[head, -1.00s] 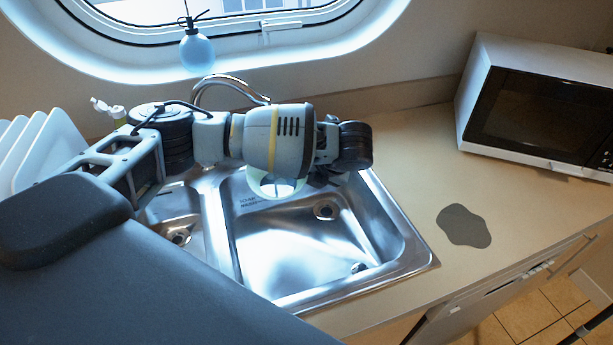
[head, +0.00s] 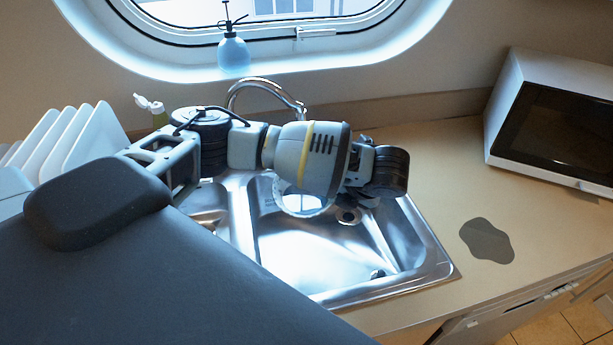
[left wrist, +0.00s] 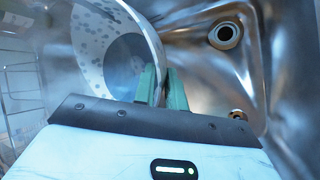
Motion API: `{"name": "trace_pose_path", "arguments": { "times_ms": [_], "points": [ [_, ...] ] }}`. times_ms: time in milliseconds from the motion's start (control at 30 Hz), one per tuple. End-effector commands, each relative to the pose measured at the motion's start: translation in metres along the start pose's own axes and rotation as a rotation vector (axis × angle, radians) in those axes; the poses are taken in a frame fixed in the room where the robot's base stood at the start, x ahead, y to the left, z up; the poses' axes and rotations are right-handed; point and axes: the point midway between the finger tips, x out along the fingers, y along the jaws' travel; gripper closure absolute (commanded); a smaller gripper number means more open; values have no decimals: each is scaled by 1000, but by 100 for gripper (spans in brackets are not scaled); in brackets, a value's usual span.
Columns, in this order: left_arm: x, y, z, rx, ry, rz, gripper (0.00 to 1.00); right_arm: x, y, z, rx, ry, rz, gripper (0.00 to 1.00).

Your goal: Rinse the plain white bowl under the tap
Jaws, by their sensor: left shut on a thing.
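My left gripper (left wrist: 163,88) is shut on the rim of a pale bowl (left wrist: 97,30), with its green fingertips at the bowl's edge. In the left wrist view the bowl is tilted, and grey spots show on its inside. In the head view the bowl (head: 303,206) shows only in part below my left arm, over the sink basin (head: 310,250); the arm hides the gripper there. The chrome tap (head: 262,83) arches up behind the arm, its lower part hidden. I cannot make out running water. My right gripper is not in view.
White upright plates or racks (head: 85,140) and a bottle with a white nozzle (head: 152,105) stand left of the sink. A blue spray bottle (head: 233,53) is on the porthole sill. A microwave (head: 550,120) and a grey mat (head: 487,241) are on the right counter, otherwise clear.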

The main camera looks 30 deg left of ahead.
Motion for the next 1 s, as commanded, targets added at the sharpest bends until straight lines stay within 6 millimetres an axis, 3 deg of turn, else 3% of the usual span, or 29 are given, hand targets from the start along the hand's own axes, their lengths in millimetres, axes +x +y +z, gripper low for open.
{"name": "trace_pose_path", "arguments": {
  "times_ms": [600,1000],
  "points": [
    [-26,-6,-41,0,-4,-1,100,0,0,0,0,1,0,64],
    [-28,-7,-46,-2,-2,1,100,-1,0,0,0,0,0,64]
  ]
}}
